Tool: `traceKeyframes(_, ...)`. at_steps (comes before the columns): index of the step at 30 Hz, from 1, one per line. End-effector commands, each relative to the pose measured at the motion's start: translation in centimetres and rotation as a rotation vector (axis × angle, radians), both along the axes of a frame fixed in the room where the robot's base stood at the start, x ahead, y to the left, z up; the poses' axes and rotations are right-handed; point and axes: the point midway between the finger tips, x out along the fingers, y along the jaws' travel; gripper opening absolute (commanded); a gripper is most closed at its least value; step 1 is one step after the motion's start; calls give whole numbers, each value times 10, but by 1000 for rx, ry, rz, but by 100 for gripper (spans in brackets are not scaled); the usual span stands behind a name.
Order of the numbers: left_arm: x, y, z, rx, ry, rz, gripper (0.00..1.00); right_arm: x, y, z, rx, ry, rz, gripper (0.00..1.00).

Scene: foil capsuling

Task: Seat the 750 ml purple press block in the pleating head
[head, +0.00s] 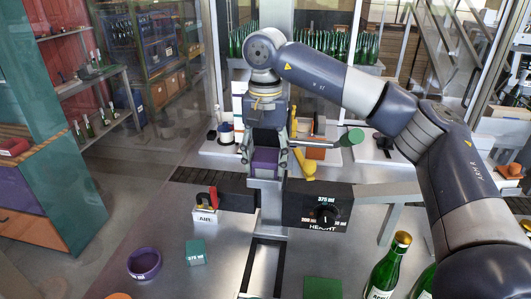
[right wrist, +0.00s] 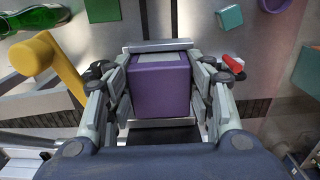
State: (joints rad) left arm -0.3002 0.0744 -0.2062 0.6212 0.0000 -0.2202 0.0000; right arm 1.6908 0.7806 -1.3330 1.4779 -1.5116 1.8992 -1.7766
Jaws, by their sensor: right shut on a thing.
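The purple press block (head: 265,162) is between the fingers of my right gripper (head: 265,167), in front of the grey machine column in the head view. In the right wrist view the purple block (right wrist: 160,85) fills the space between both fingers (right wrist: 160,95), with a pale grey strip along its far end. My right gripper is shut on it. My arm and gripper cover much of the machine behind, so I cannot tell whether the block touches the pleating head. My left gripper is not in view.
A black HEIGHT dial panel (head: 318,207) and a red-levered AIR valve (head: 206,207) flank the column. A yellow handle (head: 306,169) is close to the gripper's right. A purple ring (head: 144,263), teal 375 ml block (head: 196,252), green block (head: 322,289) and green bottle (head: 387,268) stand in front.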

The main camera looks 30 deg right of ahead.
Motion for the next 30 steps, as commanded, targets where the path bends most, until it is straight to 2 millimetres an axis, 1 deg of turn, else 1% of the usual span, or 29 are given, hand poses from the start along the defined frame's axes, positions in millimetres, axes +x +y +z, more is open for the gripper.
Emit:
traceKeyframes(1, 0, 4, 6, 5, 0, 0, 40, -1, -1, -1, 0, 3, -1, 23)
traceKeyframes(2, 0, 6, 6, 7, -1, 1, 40, -1, -1, -3, 0, 1, -1, 23)
traceKeyframes(6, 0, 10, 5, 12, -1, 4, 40, 0, 0, -6, 1, -1, -1, 23)
traceKeyframes(13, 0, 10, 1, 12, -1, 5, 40, 0, 0, -10, 1, 0, -1, 23)
traceKeyframes(14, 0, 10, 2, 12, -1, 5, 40, -1, 0, -10, 1, 0, -1, 52)
traceKeyframes(15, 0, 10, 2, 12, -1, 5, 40, 0, 0, -9, 1, 0, -1, 61)
traceKeyframes(16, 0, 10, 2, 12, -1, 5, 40, 0, 0, -9, 1, 0, -1, 68)
traceKeyframes(17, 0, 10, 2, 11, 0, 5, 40, 0, 0, -9, 1, 0, -1, 70)
traceKeyframes(26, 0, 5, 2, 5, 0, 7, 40, -1, 0, -9, 1, 0, -1, 70)
traceKeyframes(29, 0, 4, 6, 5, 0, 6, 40, 0, 0, -4, 1, -1, -1, 70)
traceKeyframes(30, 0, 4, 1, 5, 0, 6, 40, 0, 0, -4, 1, -2, -2, 70)
